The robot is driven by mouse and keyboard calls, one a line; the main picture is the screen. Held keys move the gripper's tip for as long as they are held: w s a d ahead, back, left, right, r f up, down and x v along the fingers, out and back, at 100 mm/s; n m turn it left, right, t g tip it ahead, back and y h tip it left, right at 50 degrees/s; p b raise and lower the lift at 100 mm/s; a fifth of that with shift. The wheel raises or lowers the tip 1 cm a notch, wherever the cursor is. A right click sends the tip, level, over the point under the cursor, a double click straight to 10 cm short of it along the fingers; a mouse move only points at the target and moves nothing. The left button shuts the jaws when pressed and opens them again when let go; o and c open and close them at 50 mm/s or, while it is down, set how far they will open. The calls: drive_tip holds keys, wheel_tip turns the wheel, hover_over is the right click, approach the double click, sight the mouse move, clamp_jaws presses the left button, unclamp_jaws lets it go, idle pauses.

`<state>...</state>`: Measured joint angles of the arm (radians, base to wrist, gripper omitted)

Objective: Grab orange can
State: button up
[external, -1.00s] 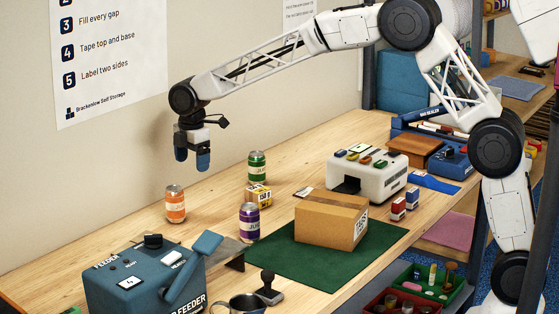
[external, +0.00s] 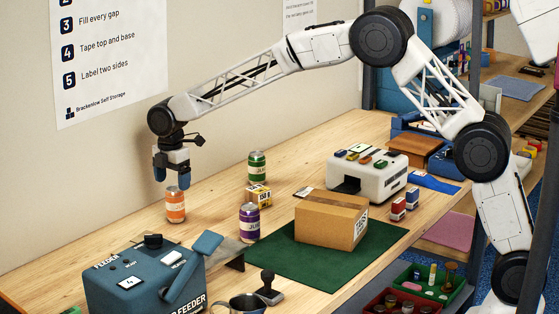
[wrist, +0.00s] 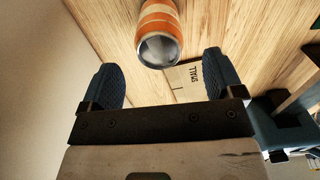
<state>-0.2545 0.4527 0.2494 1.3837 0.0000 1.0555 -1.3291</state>
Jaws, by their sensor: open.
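The orange can (external: 175,207) stands upright on the wooden bench near the wall, at the left in the external view. My gripper (external: 171,176) is just above it, fingers pointing down, close to its top. In the wrist view, the orange can (wrist: 160,30) lies ahead of the gap between the two blue fingers (wrist: 163,82). The fingers are spread and nothing is between them. In the external view one fingertip overlaps the can's top edge, and I cannot tell whether they touch.
The blue feeder machine (external: 140,282) is in front. A cardboard carton (external: 330,222) sits on a green mat (external: 300,268). Bare bench lies left of the can.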

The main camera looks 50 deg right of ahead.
sight(174, 200)
drive_tip(key=shift+f, duration=0.75)
drive_tip(key=shift+f, duration=0.1)
drive_tip(key=shift+d+f, duration=0.1)
drive_tip(key=shift+f, duration=2.4)
drive_tip(key=shift+c, duration=0.3)
drive_tip(key=c, duration=0.9)
